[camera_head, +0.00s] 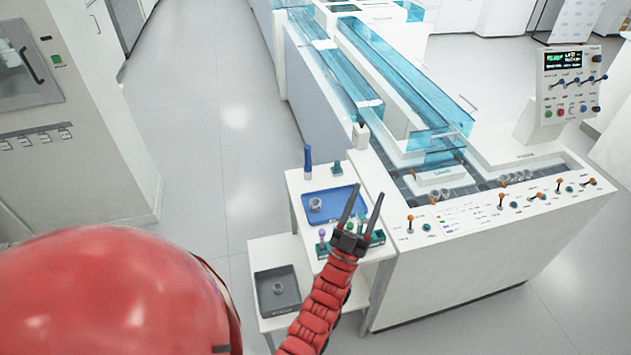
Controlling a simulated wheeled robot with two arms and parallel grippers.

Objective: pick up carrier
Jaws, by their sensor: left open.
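A small grey ring-shaped piece that looks like a carrier (316,204) sits in the left part of the blue tray (346,214) on the small white side stand. A similar grey piece (278,288) lies in the dark grey tray (291,302) on the lower shelf. More small grey pieces (437,194) stand on the track. Which one the task names I cannot tell. My left gripper (367,193) is open, its two dark fingers apart and nothing visible between them. In the picture it overlaps the right side of the blue tray and hides part of it. My right gripper is out of view.
The white track machine (480,270) with clear blue covers (385,75) stands right of the stand. A blue upright item (308,162) stands behind the tray. Small coloured pieces are close around my gripper. Open floor (225,110) lies to the left.

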